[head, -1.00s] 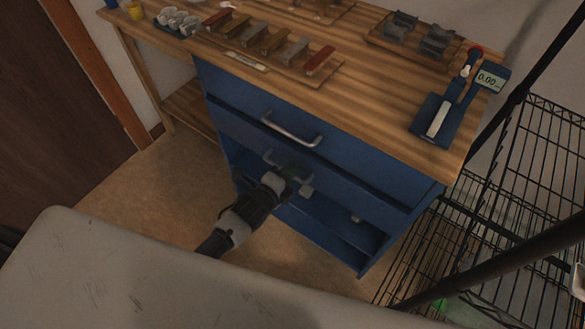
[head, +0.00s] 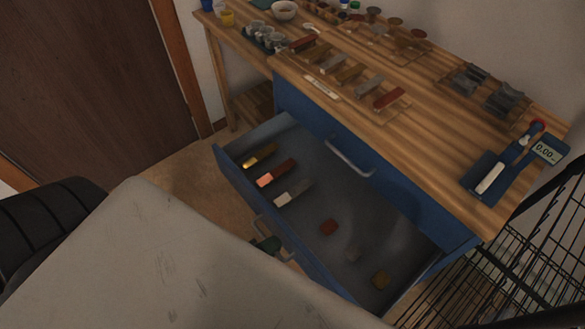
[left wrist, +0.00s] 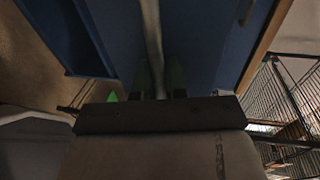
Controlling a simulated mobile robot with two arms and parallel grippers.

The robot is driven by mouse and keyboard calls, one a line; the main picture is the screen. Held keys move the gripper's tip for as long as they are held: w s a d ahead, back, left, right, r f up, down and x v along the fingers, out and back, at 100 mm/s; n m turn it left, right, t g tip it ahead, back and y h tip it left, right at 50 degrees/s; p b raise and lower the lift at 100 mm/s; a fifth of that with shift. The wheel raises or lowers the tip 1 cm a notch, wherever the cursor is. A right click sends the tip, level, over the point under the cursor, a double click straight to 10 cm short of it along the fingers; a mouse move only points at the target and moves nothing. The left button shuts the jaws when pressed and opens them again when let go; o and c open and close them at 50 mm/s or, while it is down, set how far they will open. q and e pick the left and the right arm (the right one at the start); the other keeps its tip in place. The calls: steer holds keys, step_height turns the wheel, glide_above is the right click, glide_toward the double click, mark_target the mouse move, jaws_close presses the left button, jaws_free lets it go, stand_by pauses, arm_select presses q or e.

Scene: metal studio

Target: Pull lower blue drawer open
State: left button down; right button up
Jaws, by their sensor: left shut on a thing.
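The lower blue drawer (head: 232,174) stands wide open below the wooden worktop, and its grey inside shows. Its bar handle (head: 272,232) is on the front panel, partly hidden by my own body. My left gripper (head: 267,244) is at that handle, mostly hidden in the head view. In the left wrist view, the green-tipped fingers of my left gripper (left wrist: 160,80) are shut around the handle bar (left wrist: 152,40). My right gripper is in neither view.
The drawer holds a brass bar (head: 260,156), a copper bar (head: 277,173), a grey bar (head: 294,192) and several small blocks. The upper drawer's handle (head: 350,158) is above, that drawer shut. A black wire rack (head: 530,240) stands at the right.

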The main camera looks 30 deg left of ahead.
arm_select(q)
steer(key=f+v, duration=0.1)
steer(key=v, duration=0.5)
steer(key=shift+s+p, duration=0.3)
steer(key=shift+s, duration=0.05)
steer(key=shift+a+f, duration=0.15)
steer(key=c, duration=1.2)
jaws_free()
steer(key=v, duration=1)
steer(key=shift+s+b, duration=0.3)
steer(key=shift+s, duration=0.1)
steer(key=shift+a, duration=0.1)
